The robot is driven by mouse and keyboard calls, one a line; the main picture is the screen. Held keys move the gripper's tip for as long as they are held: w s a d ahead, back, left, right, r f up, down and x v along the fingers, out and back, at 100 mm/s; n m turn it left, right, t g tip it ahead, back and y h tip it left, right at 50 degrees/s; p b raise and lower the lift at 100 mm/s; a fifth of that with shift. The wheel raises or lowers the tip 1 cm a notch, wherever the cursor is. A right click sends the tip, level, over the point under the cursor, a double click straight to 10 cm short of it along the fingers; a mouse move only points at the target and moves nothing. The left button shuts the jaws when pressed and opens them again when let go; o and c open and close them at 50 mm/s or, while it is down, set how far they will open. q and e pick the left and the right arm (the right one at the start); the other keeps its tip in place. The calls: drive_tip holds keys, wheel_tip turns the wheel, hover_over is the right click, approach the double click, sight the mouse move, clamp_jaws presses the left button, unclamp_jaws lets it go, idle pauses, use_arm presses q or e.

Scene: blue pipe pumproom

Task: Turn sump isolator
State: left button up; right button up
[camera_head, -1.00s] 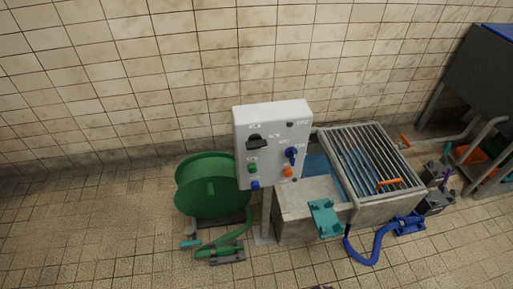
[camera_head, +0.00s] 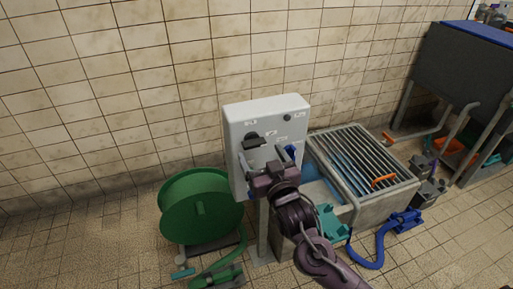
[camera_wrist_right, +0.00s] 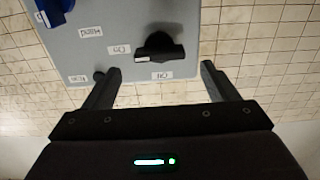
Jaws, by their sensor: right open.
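The grey-white control panel (camera_head: 262,112) stands on a post. It carries a black rotary switch (camera_head: 252,141) and a blue switch (camera_head: 291,152). The labels are too small to read surely, so I cannot tell by name which is the sump isolator. My right gripper (camera_head: 268,160) is open in front of the panel and hides its lower controls. In the right wrist view, the black switch (camera_wrist_right: 160,45) lies just beyond the open fingertips (camera_wrist_right: 160,70), roughly between them. No contact shows. My left gripper is not in view.
A green hose reel (camera_head: 200,205) stands left of the panel. A grated sump tank (camera_head: 375,205) stands to its right, with an orange handle (camera_head: 383,181) on the grating. A blue hose (camera_head: 372,258) lies on the floor.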

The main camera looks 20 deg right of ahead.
sight(256, 145)
drive_tip(key=shift+w+a, duration=0.1)
drive_tip(key=shift+w, duration=2.15)
drive_tip(key=shift+c, duration=0.4)
drive_tip(key=c, duration=0.9)
